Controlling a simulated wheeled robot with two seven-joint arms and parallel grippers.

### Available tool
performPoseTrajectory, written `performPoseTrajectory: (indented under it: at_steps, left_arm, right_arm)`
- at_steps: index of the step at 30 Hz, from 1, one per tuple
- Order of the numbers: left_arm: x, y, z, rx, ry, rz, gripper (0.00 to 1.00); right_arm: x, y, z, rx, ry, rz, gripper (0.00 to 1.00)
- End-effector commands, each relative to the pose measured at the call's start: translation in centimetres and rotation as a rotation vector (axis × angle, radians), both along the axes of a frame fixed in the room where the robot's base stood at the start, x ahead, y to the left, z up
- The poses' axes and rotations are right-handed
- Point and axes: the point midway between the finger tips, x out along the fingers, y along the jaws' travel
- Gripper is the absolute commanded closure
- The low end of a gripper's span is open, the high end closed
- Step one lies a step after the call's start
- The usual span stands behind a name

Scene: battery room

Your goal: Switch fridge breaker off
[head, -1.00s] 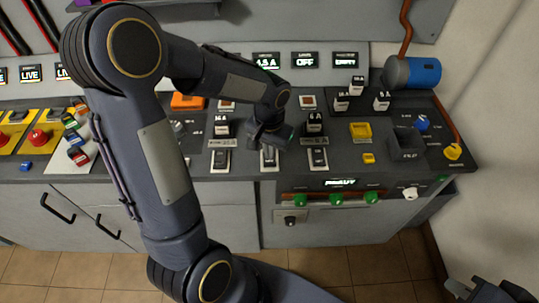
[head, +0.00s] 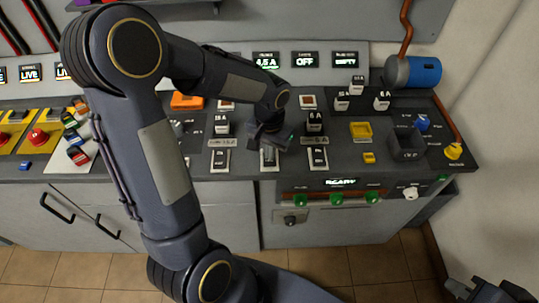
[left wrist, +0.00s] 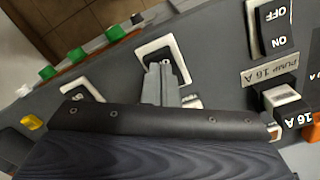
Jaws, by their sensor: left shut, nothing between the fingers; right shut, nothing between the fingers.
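Three rocker breakers stand in a row on the panel: left (head: 220,160), middle (head: 269,158) and right (head: 317,158). In the left wrist view the one at the right (left wrist: 272,25) shows OFF and ON beside a PUMP 16 A label (left wrist: 275,64). My left gripper (head: 268,143) is shut and empty over the middle breaker. In the wrist view its fingertips (left wrist: 160,75) are at that breaker's rocker (left wrist: 160,50) and cover part of it; contact is unclear. No fridge label is readable. My right gripper (head: 490,292) is at the bottom right corner, away from the panel.
Fuse blocks (head: 222,124) stand behind the breakers. A yellow tray (head: 360,130), a dark bin (head: 407,145) and a blue cylinder (head: 425,72) are to the right. Green knobs (head: 336,199) line the front face. Displays behind read 4.5 A (head: 265,61) and OFF (head: 305,61).

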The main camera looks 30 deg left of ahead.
Motion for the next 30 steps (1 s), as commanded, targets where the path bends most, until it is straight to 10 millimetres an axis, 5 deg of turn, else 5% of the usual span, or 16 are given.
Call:
performPoseTrajectory:
  at_steps: [30]
  left_arm:
    - [0.0, 0.0, -1.6, 0.0, 0.0, 0.0, 1.0]
  right_arm:
    - [0.0, 0.0, -1.4, 0.0, 0.0, 0.0, 1.0]
